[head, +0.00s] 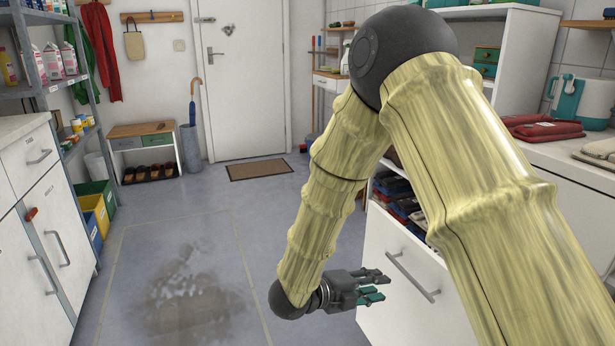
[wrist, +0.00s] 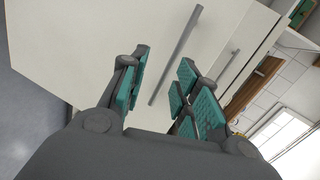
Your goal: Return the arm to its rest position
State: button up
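My arm comes in from the right of the head view, bends at a dark elbow joint and hangs down toward the floor. My gripper (head: 374,285) is at its lower end, pointing right, in front of a white drawer front (head: 388,262). In the wrist view my gripper (wrist: 158,88) has its teal-padded fingers spread apart with nothing between them. The white front and its bar handle (wrist: 176,55) lie beyond the fingers; I cannot tell the exact gap.
A drawer with dark items (head: 398,205) stands open beside my forearm. Folded red cloths (head: 547,130) lie on the right counter. White cabinets (head: 50,235) and a shelf rack line the left.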

jog(key=s+d+f+n+y, duration=0.1)
jog(key=s+f+n+y, duration=0.2)
jog(key=f+n, duration=0.4)
jog(key=s+d+f+n+t+y, duration=0.1)
jog(key=s+d+f+n+y, duration=0.3)
jog(key=f, duration=0.6)
jog(key=s+a+f+n+y, duration=0.1)
jog(key=s+f+n, duration=0.1)
jog(key=f+n, duration=0.5)
jog(key=s+f+n+g+y, duration=0.2)
jog(key=s+f+n, duration=0.2)
jog(key=s, duration=0.5)
jog(key=s+f+n+g+y, duration=0.2)
jog(key=s+f+n+g, duration=0.15)
jog(key=s, duration=0.55)
jog(key=s+f+n+g+y, duration=0.15)
jog(key=s+f+n, duration=0.3)
jog(key=s, duration=0.45)
notch_tip(320, 180, up, 34)
jog(key=p, duration=3.3)
jog(key=shift+a+p, duration=0.25)
jog(key=shift+p, duration=0.15)
